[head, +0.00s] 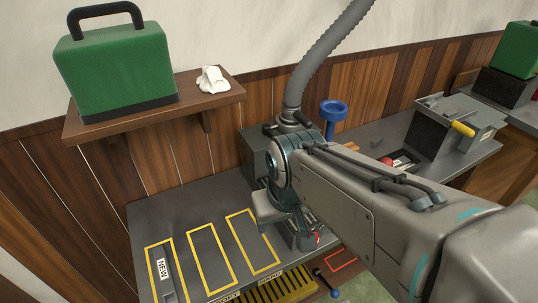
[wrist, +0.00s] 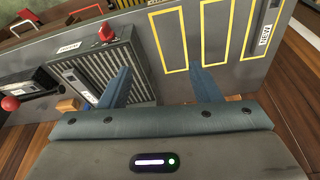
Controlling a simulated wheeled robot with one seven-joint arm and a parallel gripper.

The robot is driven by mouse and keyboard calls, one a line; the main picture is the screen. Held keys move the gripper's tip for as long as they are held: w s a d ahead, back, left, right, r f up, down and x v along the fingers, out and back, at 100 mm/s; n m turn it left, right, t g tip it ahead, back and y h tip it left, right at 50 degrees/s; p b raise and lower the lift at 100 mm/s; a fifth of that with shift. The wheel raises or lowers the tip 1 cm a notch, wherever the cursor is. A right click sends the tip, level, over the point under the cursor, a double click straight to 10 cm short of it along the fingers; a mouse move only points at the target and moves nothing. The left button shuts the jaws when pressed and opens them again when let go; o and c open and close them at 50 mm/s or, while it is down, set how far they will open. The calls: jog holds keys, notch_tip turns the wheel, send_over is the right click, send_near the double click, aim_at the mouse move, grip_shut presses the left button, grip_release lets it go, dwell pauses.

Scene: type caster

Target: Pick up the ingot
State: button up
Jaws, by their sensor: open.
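My gripper (wrist: 161,75) is open in the wrist view. Its two blue fingers stand apart with nothing between them, over the grey worktop. In the head view my arm hides much of the machine area. The yellow-outlined slot marked NEW (head: 150,255) is at the worktop's left, and it shows at the upper right in the wrist view (wrist: 247,45). A narrow dark grey bar, possibly the ingot (head: 170,287), lies in that slot, but I cannot tell for sure. The gripper is apart from it. The other two yellow outlines look empty.
A ribbed grey machine (wrist: 100,68) with a red knob is left of the fingers in the wrist view. A green case (head: 115,65) and crumpled white paper (head: 212,80) sit on the wall shelf (head: 150,115). A blue funnel-like part (head: 333,110) stands behind my arm.

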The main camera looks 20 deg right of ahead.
jog(key=w+d+r+n+g+p, duration=0.1)
jog(key=w+d+g+p, duration=0.25)
jog(key=w+d, duration=1.4)
jog(key=w+d+f+p, duration=0.2)
jog(key=w+d+f, duration=0.1)
jog(key=w+d, duration=0.25)
jog(key=shift+n+t, duration=0.25)
jog(key=shift+n, duration=0.05)
jog(key=f, duration=0.5)
jog(key=s+f+p, duration=0.1)
jog(key=f, duration=0.2)
jog(key=shift+d+f, duration=0.15)
jog(key=shift+f, duration=0.15)
jog(key=shift+s+f+p, duration=0.2)
jog(key=shift+f+p, duration=0.7)
jog(key=shift+f, duration=1.7)
jog(key=shift+d, duration=0.1)
grip_shut()
jog(key=shift+w+r, duration=0.1)
jog(key=shift+r, duration=0.05)
